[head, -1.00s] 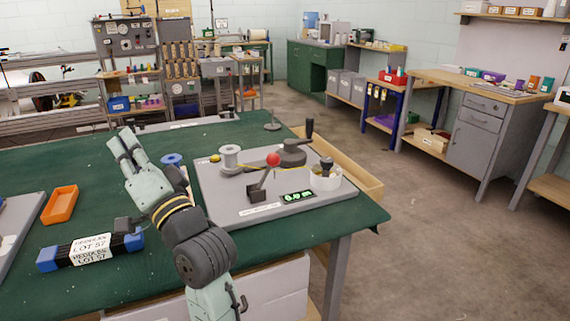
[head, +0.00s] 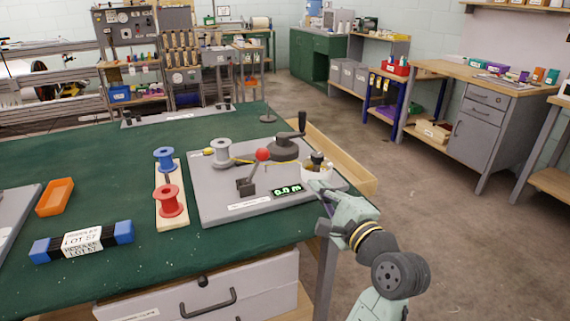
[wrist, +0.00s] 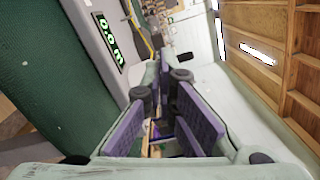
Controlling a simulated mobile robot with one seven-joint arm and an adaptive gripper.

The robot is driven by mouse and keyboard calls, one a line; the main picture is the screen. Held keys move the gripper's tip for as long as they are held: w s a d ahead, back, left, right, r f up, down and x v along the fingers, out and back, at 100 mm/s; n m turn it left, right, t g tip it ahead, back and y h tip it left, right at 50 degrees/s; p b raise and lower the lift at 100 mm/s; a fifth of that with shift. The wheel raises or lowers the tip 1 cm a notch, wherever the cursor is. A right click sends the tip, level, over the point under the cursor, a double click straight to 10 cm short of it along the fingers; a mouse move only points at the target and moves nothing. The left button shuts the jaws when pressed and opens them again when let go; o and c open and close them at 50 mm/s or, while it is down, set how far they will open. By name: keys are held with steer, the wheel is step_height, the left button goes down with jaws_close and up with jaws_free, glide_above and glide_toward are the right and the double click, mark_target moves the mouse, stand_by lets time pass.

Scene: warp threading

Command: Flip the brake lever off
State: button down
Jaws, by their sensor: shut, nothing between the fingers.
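The brake lever, a dark arm with a red ball knob (head: 263,155), stands tilted on a dark base on the grey board (head: 222,207). Its knob leans to the right and up in the head view. My gripper (head: 319,188) is at the board's right front corner, to the right of the lever and apart from it. It overlaps the white cup in the picture. In the wrist view my gripper (wrist: 167,75) is shut and empty. The green-lit display (wrist: 108,38), reading 0.0 m, shows there to the left of my fingers. I cannot pick out the lever in the wrist view.
The board also bears a grey spool (head: 221,154), a dark crank (head: 287,147) and a white cup (head: 318,172). Blue (head: 164,158) and red (head: 169,201) spools stand on a wooden strip to the left. A wooden tray edge (head: 350,172) runs along the table's right side.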

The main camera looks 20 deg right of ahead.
mark_target(254, 170)
steer(key=w, duration=0.3)
steer(key=w+p, duration=0.1)
steer(key=w, duration=0.5)
steer(key=shift+w+a+r+p, duration=0.2)
steer(key=shift+a+p, duration=0.1)
steer(key=shift+a, duration=0.1)
steer(key=a, duration=0.2)
steer(key=w+r+p, duration=0.1)
steer(key=shift+a, duration=0.4)
steer(key=shift+w+a, duration=0.15)
steer(key=shift+a, duration=0.35)
steer(key=shift+w+r, duration=0.1)
